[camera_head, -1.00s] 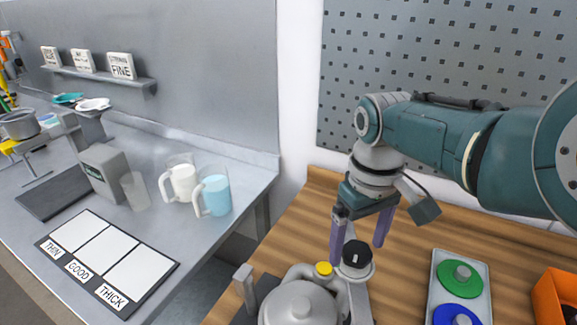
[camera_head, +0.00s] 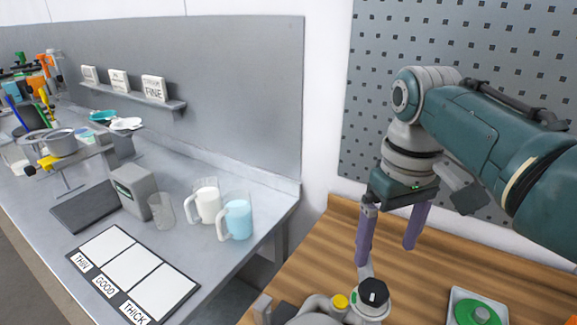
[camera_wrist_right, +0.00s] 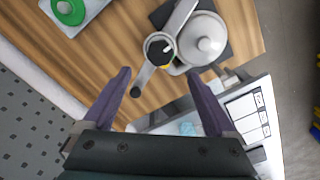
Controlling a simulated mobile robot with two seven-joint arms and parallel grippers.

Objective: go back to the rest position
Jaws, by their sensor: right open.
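My right gripper (camera_head: 390,240) hangs open and empty above the wooden bench, its two purple fingers pointing down and well apart. In the head view it is above and just behind the black knob (camera_head: 373,292) of the white agitator, with a gap between. In the right wrist view my open fingers (camera_wrist_right: 160,95) frame bare wood, and the knob (camera_wrist_right: 160,49) and the rounded white lidded vessel (camera_wrist_right: 203,38) lie beyond the fingertips. Nothing is between the fingers. My left gripper is not in view.
A tray with a green disc (camera_head: 477,312) lies on the wooden bench (camera_head: 310,255) at right. On the grey bench stand a blue-filled jug (camera_head: 238,219), a white-filled jug (camera_head: 207,202) and a THIN/GOOD/THICK board (camera_head: 130,270). A pegboard (camera_head: 450,60) stands behind my right arm.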

